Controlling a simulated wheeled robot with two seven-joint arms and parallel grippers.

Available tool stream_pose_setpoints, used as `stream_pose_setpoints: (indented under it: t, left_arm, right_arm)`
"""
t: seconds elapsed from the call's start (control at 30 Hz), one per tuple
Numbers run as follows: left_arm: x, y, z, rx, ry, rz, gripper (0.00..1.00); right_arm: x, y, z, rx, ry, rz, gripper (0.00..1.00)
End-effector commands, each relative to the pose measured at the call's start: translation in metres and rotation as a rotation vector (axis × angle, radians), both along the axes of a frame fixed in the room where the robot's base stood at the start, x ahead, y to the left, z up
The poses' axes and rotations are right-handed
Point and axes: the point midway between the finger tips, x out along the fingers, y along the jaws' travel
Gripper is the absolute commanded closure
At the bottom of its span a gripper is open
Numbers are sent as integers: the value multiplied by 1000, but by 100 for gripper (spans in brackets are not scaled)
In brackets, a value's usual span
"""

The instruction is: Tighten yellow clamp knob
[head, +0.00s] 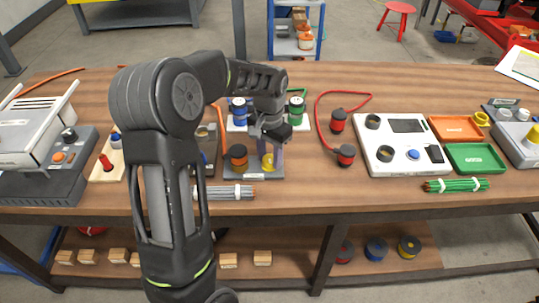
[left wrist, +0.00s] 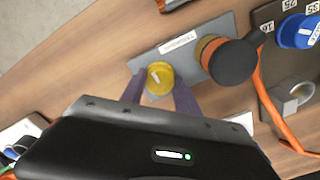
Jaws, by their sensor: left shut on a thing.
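The yellow clamp knob (head: 267,163) is on a small grey plate (head: 238,176) near the front of the wooden bench. In the left wrist view the yellow knob (left wrist: 159,77) is round with a pale mark on top, and sits near one end of the labelled plate (left wrist: 181,45). My left gripper (head: 270,156) reaches down over it from above. In the left wrist view its two purple-grey fingers (left wrist: 158,92) stand on either side of the knob, shut on it. The gripper body hides part of the plate. My right gripper is not in view.
An orange and black connector (head: 237,156) stands beside the knob on the same plate. Blue (head: 239,110) and green (head: 296,109) connectors stand behind. A grey cable bundle (head: 226,192) lies in front. A white panel (head: 390,150) is to the right, with some bare bench between.

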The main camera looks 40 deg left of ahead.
Motion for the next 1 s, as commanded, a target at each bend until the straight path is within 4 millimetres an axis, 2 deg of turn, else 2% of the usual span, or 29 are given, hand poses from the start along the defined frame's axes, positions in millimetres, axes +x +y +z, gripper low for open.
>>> stream_pose_setpoints:
  t: [0.7,1.0]
  left_arm:
    - [1,1,1,0,-2,-665,100]
    - [1,0,1,0,-3,-846,100]
  right_arm:
    - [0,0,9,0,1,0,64]
    - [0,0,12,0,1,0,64]
